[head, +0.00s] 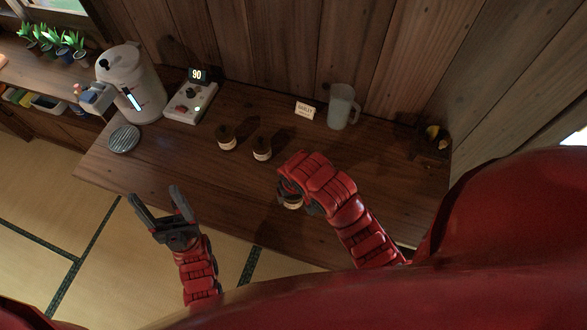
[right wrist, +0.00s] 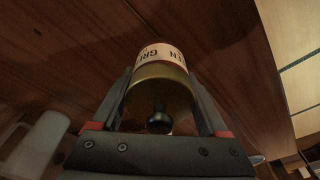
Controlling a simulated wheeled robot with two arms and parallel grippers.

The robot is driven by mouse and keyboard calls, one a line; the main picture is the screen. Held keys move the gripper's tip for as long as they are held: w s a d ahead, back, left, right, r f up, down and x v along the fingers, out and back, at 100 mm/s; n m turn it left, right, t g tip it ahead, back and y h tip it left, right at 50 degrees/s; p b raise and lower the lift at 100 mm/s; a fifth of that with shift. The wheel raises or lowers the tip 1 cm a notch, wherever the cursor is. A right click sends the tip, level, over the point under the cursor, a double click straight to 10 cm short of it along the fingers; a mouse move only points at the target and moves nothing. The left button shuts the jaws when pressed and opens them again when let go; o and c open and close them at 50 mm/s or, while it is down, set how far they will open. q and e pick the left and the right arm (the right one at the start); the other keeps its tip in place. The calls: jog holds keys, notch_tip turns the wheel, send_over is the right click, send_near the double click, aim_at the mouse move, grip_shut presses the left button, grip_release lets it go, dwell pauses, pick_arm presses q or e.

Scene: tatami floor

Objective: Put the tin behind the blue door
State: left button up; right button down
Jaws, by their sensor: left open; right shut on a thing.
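My right gripper (head: 287,189) is shut on a tin (head: 292,204) low over the front part of the wooden table; I cannot tell whether the tin touches the tabletop. In the right wrist view the tin (right wrist: 160,93) sits between the two fingers, with a gold body, a dark knob and a cream label reading partly "GRE…N". Two similar dark-lidded tins, one on the left (head: 227,138) and one on the right (head: 262,150), stand on the table behind it. My left gripper (head: 160,204) is open and empty, in front of the table's front edge. No blue door shows.
On the table (head: 180,165) stand a white water boiler (head: 130,85), a control box reading 90 (head: 190,102), a round grille (head: 124,139), a "BARLEY" card (head: 305,110), a clear pitcher (head: 341,106) and a dark holder (head: 432,146). Potted plants (head: 55,45) stand on the left shelf.

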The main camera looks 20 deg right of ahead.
jog(key=shift+s+a, duration=0.15)
jog(key=shift+s, duration=0.15)
jog(key=w+b, duration=0.1)
jog(key=b, duration=0.1)
jog(key=w+d+f+b, duration=0.1)
jog(key=w+b, duration=0.1)
jog(key=b, duration=0.1)
jog(key=w+d+f+b, duration=0.1)
jog(key=w+b, duration=0.1)
jog(key=b, duration=0.1)
jog(key=shift+w+d+f, duration=0.1)
jog(key=shift+w+d, duration=0.15)
jog(key=w+d+r+m+b, duration=0.1)
jog(key=w+d+r+b, duration=0.2)
jog(key=d+b, duration=0.1)
jog(key=shift+d+m+b, duration=0.3)
jog(key=shift+b, duration=0.55)
